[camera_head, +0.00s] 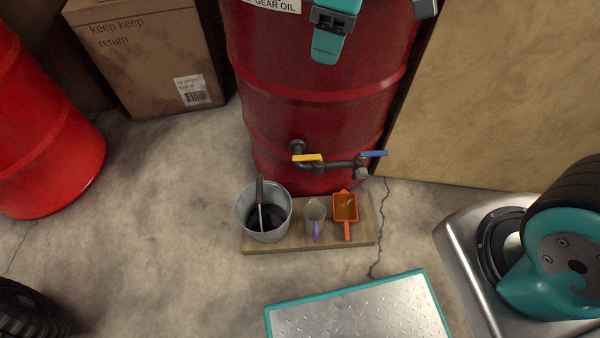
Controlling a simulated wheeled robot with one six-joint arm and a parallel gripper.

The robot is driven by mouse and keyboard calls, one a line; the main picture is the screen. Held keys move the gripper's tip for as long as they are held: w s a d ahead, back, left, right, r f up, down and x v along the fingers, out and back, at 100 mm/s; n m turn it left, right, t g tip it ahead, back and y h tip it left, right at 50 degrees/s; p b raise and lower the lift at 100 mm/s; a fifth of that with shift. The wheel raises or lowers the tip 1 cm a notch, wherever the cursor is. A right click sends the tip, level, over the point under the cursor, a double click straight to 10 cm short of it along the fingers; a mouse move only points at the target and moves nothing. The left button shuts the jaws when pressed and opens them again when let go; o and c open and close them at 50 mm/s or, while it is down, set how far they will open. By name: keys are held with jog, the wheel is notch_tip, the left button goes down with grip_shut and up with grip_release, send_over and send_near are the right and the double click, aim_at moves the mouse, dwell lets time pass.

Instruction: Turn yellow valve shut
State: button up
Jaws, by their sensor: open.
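The yellow valve handle (307,158) sits on a dark pipe low on the red drum (320,115), and its lever lies roughly level, along the pipe in this view. A blue valve handle (374,153) is on the same pipe to the right, above the dark spout. My gripper (375,38) shows only partly at the top edge, as teal and dark grey parts in front of the drum. It is open, well above the valve and apart from it. The rest of it is out of frame.
A cardboard box (150,60) and another red drum (45,130) stand left. A tan panel (490,90) stands right.

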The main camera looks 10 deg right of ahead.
aim_at(300, 157)
jog(key=w+f+n+b, duration=0.1)
jog(key=w+f+b, duration=0.2)
jog(key=f, duration=1)
jog(key=w+a+f+n+h+b, duration=0.1)
jog(key=w+f+b, duration=0.2)
jog(key=f+b, duration=0.7)
jog(key=w+a+f+n+b, duration=0.1)
jog(key=w+f+b, duration=0.2)
jog(key=f+b, duration=0.4)
notch_tip(300, 157, down, 10)
jog(key=shift+a+r+n+h, duration=0.15)
jog(key=shift+n+h, duration=0.25)
grip_shut()
